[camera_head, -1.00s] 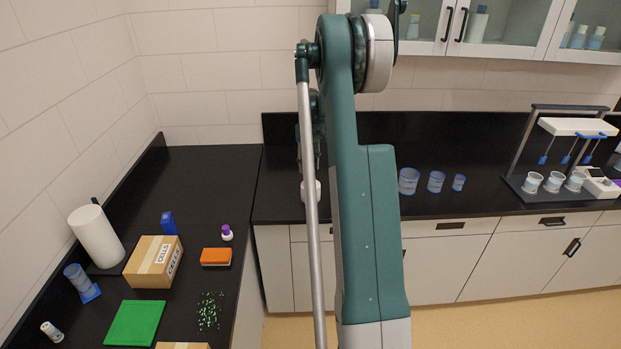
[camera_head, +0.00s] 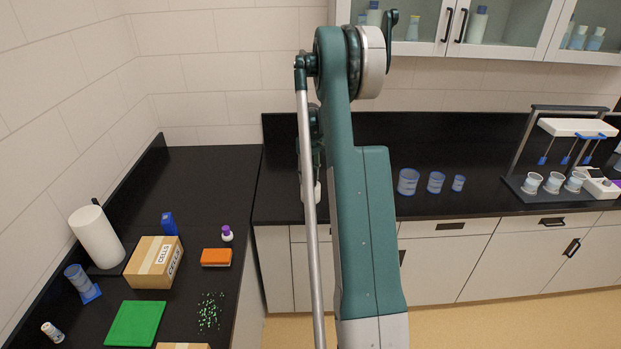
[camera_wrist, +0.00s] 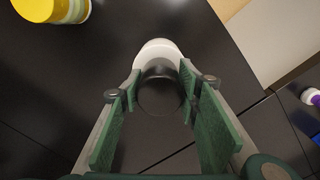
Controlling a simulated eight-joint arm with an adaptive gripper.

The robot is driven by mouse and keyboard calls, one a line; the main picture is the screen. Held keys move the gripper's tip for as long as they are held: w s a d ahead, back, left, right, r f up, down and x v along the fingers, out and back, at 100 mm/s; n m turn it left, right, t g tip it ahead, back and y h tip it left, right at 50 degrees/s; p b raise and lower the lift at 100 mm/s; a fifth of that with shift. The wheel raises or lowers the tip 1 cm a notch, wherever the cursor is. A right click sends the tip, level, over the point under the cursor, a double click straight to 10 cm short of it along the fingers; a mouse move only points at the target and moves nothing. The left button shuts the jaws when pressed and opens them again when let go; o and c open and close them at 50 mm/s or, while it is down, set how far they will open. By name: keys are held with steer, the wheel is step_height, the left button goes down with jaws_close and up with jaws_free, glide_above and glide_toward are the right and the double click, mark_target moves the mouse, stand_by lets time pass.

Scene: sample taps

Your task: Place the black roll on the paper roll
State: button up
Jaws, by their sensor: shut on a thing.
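My gripper (camera_wrist: 161,92) is closed around a round black thing (camera_wrist: 160,95), which I take to be the black roll, between its green finger pads in the wrist view. A white rounded part (camera_wrist: 158,48) shows just beyond it; I cannot tell whether the two are one piece. In the head view my arm hides most of the gripper, and a small white part (camera_head: 317,191) shows beside the thin rod, over the back counter. The white paper roll (camera_head: 96,238) stands upright, leaning in the picture, on the left counter, with a black tip at its top. My gripper is well apart from it.
A cardboard box (camera_head: 154,263) stands right of the paper roll, with a blue box (camera_head: 169,223) behind. A blue cylinder (camera_head: 77,280), green mat (camera_head: 134,323), orange block (camera_head: 216,257) and purple-capped vial (camera_head: 227,233) are nearby. Several blue beakers (camera_head: 408,181) stand on the back counter.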

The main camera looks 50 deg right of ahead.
mark_target(311, 172)
steer(key=shift+f, duration=0.2)
steer(key=o, duration=0.9)
steer(key=shift+r, duration=0.15)
step_height(311, 172, up, 12)
steer(key=shift+r, duration=0.1)
stand_by(0.4)
stand_by(0.5)
